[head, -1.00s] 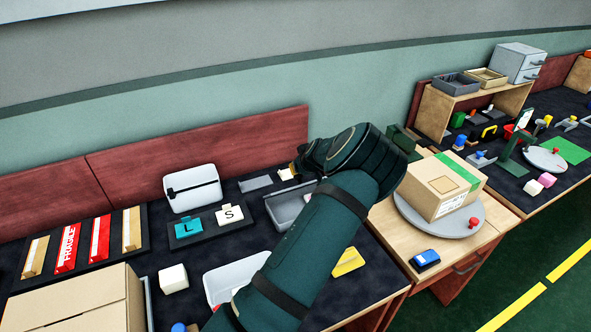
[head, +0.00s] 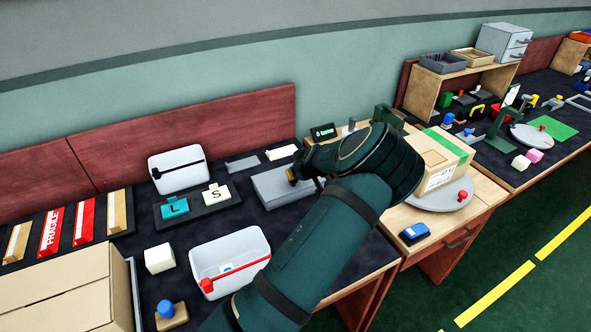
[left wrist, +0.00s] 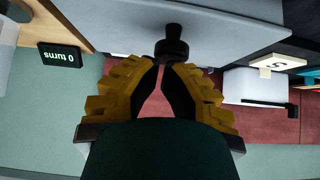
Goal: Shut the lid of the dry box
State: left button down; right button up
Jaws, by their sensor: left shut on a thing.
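The dry box seems to be the grey box (head: 272,188) in the middle of the dark table. A flat grey lid lies over its top; I cannot tell whether it sits flush. In the left wrist view the grey lid (left wrist: 110,30) carries a black knob (left wrist: 172,46). My left gripper (left wrist: 163,68) is shut on this knob, its yellow-brown fingers converging on it. In the head view the left gripper (head: 292,174) is at the box's right side, and my dark green arm hides the box's right end. My right gripper is not in view.
A white bin (head: 252,247) with a red bar stands in front, and a white strapped case (head: 172,186) behind left. A display (head: 323,131) reading "0 turns" and a carton (head: 434,172) on a turntable are right.

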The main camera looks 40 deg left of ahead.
pick_arm(q)
jog(key=shift+s+d+f, duration=0.1)
jog(key=shift+d+f, duration=0.05)
jog(key=shift+f, duration=0.2)
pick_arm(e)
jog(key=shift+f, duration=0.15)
